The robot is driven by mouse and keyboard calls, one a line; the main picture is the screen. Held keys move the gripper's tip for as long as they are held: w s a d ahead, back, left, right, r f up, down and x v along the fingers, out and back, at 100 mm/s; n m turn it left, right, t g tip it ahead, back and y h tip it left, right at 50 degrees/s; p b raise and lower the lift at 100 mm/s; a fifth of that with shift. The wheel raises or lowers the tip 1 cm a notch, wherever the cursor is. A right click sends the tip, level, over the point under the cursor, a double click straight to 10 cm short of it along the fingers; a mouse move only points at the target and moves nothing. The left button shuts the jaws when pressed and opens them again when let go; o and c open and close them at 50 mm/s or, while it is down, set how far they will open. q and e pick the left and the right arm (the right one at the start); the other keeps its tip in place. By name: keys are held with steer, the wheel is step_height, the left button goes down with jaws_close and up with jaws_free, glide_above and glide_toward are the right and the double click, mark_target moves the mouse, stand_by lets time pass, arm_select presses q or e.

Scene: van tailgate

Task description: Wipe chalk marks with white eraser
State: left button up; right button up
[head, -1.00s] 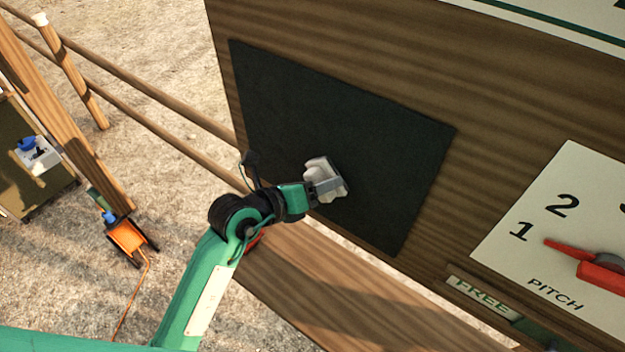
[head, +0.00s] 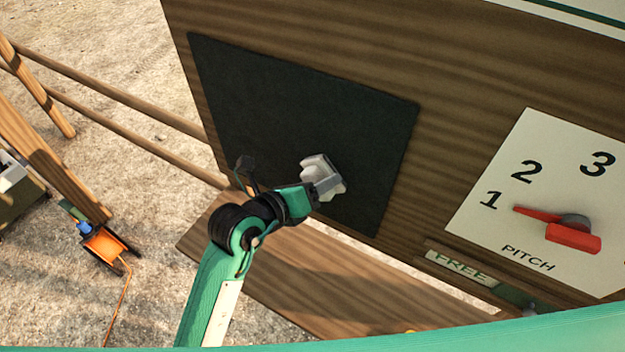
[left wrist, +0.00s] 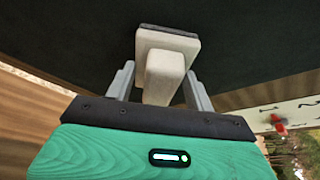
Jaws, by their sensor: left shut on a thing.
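The dark chalkboard (head: 300,110) is fixed on a brown wooden panel. No chalk marks can be made out on it in the head view. My left gripper (head: 327,186) is at the lower middle of the board, shut on the white eraser (head: 314,165). In the left wrist view the eraser (left wrist: 165,70) sits between the two grey fingers (left wrist: 160,88), its handle towards me and its dark pad towards the board (left wrist: 260,40). I cannot tell whether the pad touches the board. My right gripper is not in view.
Right of the board is a white pitch dial panel (head: 540,200) with a red pointer (head: 560,228) and a FREE sign (head: 462,267) below. A wooden shelf (head: 300,270) juts out under the board. Wooden rails (head: 110,95) and an orange barrow (head: 105,243) stand at the left.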

arm_select(q)
steer(key=shift+w+a, duration=1.6)
steer(key=shift+a, duration=0.8)
steer(key=shift+w+a, duration=1.55)
steer(key=shift+a, duration=0.8)
steer(key=shift+w+a, duration=1.6)
steer(key=shift+a, duration=0.8)
steer(key=shift+s, duration=0.1)
steer(key=shift+s+a, duration=0.5)
steer(key=shift+s, duration=0.3)
steer(key=shift+s+a, duration=0.55)
steer(key=shift+s, duration=0.3)
steer(key=shift+s+a, duration=0.5)
steer(key=shift+s, duration=0.3)
steer(key=shift+s+a, duration=0.1)
steer(key=shift+s+a, duration=0.4)
steer(key=shift+s, duration=0.2)
steer(key=shift+s+a, duration=0.35)
steer(key=shift+s, duration=0.25)
steer(key=shift+w, duration=0.1)
